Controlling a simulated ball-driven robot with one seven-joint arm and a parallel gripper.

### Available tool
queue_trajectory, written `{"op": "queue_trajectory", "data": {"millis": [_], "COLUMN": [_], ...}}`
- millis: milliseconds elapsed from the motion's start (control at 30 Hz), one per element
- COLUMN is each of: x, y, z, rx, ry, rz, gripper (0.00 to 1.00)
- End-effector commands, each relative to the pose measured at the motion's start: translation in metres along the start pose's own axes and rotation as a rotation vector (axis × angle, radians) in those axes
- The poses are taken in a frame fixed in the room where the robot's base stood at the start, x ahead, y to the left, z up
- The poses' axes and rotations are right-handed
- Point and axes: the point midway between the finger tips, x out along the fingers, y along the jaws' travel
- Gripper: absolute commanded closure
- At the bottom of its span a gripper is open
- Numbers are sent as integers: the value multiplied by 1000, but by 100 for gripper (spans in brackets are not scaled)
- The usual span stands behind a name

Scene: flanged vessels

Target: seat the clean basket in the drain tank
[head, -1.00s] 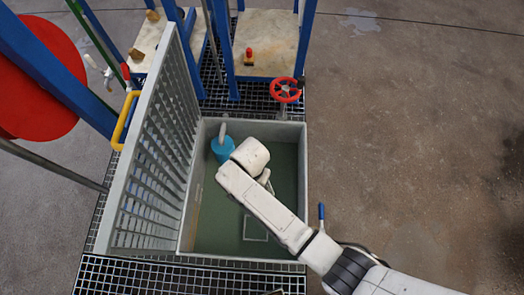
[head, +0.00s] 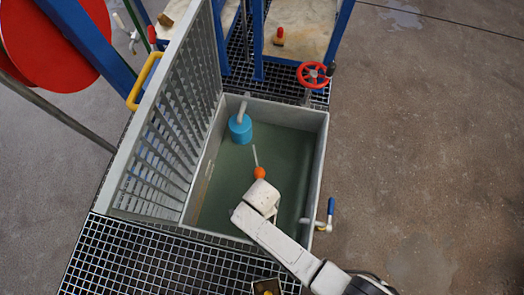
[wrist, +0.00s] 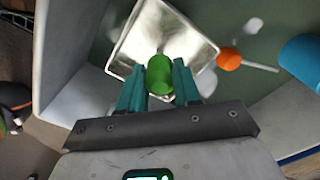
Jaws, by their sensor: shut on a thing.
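My gripper (wrist: 158,72) is shut on a green knob (wrist: 160,80) in the wrist view. Just beyond the knob is a shiny square metal basket (wrist: 143,42) with a pale rim, and the knob appears to belong to it. In the head view my white wrist (head: 262,197) is over the near part of the drain tank (head: 323,150), a grey-walled rectangular tank with a green floor. There my wrist hides the basket and the fingers. I cannot tell whether the basket touches the tank floor.
A blue cylinder (head: 240,130) with a grey pipe stands at the tank's far left. An orange ball (head: 259,173) on a pale rod is beside my wrist. A slatted lid (head: 165,135) stands raised at left. A box with a yellow knob (head: 265,288) sits on the near grating.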

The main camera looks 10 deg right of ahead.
Motion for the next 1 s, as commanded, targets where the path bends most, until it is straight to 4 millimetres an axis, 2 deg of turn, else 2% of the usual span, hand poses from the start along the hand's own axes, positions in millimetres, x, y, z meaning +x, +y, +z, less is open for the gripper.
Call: {"op": "queue_trajectory", "data": {"millis": [100,700,1000], "x": [-3,47,49], "y": [-1,-1,-1], "z": [0,0,0], "rx": [0,-2,-2], "ry": [-1,-1,-1], "rz": [-2,-2,-2], "gripper": [100,100,100]}}
